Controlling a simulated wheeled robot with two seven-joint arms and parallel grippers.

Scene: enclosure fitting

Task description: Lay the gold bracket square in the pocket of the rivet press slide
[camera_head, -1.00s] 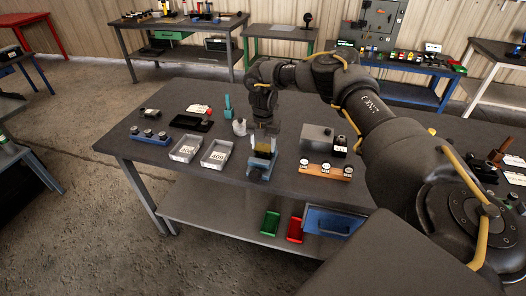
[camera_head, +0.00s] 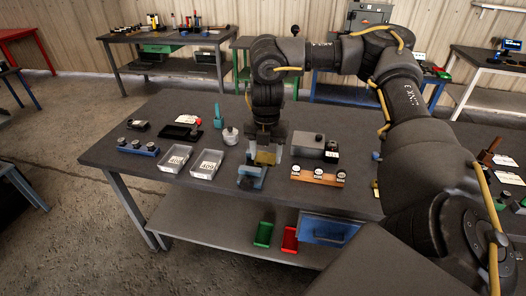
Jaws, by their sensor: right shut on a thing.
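My right gripper (camera_head: 268,143) points down over the table and is shut on the gold bracket (camera_head: 265,157). The blue rivet press slide (camera_head: 250,182) is at the front edge of the table. The bracket shows just above and slightly right of the slide's visible front part. The gripper and bracket hide much of the slide's back, and I cannot tell whether the bracket touches it. The pocket is too small and covered to make out. My left gripper is not in view.
Two clear labelled trays (camera_head: 207,164) stand left of the slide. A wooden strip with round dials (camera_head: 318,177) and a grey box (camera_head: 308,144) stand to its right. A black tray (camera_head: 181,132) and a blue block with knobs (camera_head: 138,148) are further left.

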